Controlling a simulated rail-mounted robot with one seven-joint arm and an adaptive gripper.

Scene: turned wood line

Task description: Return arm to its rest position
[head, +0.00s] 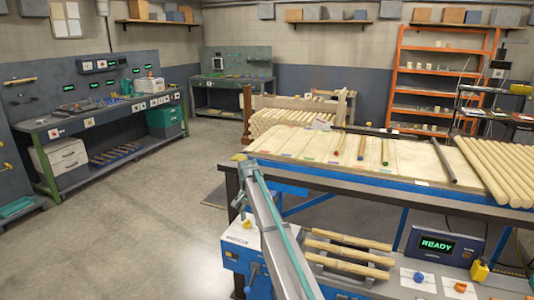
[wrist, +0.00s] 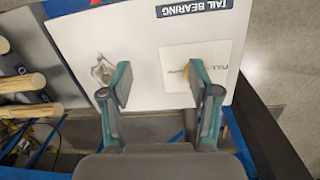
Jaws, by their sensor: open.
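My gripper (wrist: 160,86) shows in the wrist view with its two grey and teal fingers spread wide apart and nothing between them. It is over a white panel (wrist: 205,120) marked "TAIL BEARING". A square label (wrist: 205,58) on the panel is partly covered by the right finger, with a small yellow spot at that fingertip. A small metal piece (wrist: 103,70) shows beside the left fingertip. In the head view my arm reaches up from the bottom centre past the near-left table corner; I cannot make out its fingers there.
Wooden rods (head: 345,253) lie in a rack right of my arm, near a display (head: 436,245) reading "READY". The blue-framed table (head: 310,177) carries a board with coloured-tipped sticks and thick dowels (head: 495,172). Open floor (head: 130,230) lies left, before the green workbench (head: 100,118).

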